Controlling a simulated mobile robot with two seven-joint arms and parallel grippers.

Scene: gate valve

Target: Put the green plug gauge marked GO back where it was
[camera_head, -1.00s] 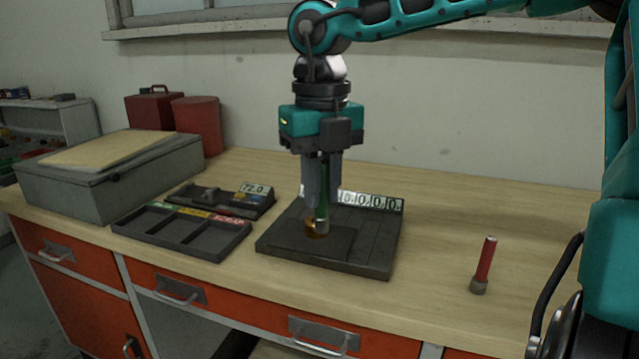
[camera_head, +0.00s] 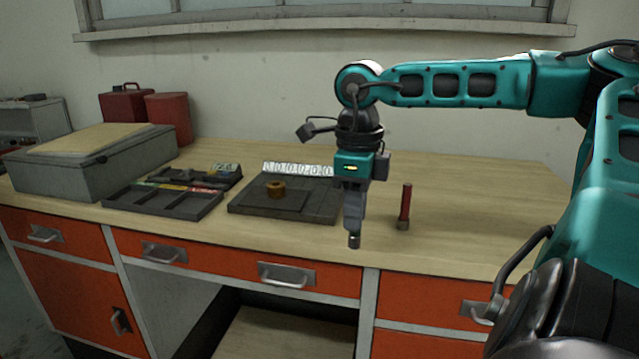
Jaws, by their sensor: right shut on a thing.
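My right gripper (camera_head: 354,224) is shut on the green plug gauge, pointing down. Only the gauge's grey lower end (camera_head: 354,241) shows below the fingers; its green handle and any marking are hidden. The gripper is to the right of the dark plate and left of the red plug gauge (camera_head: 405,202), which stands upright on the bench with a grey end down. A brass ring (camera_head: 276,189) sits on the dark plate (camera_head: 322,207). I cannot tell whether the held gauge touches the bench. My left gripper is not in view.
A row of number tiles (camera_head: 297,169) stands behind the plate. A dark sorting tray (camera_head: 163,205) and a small device with a display (camera_head: 221,173) are to the left. A grey box (camera_head: 90,160) is at far left. The bench (camera_head: 480,220) is bare to the right of the red gauge.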

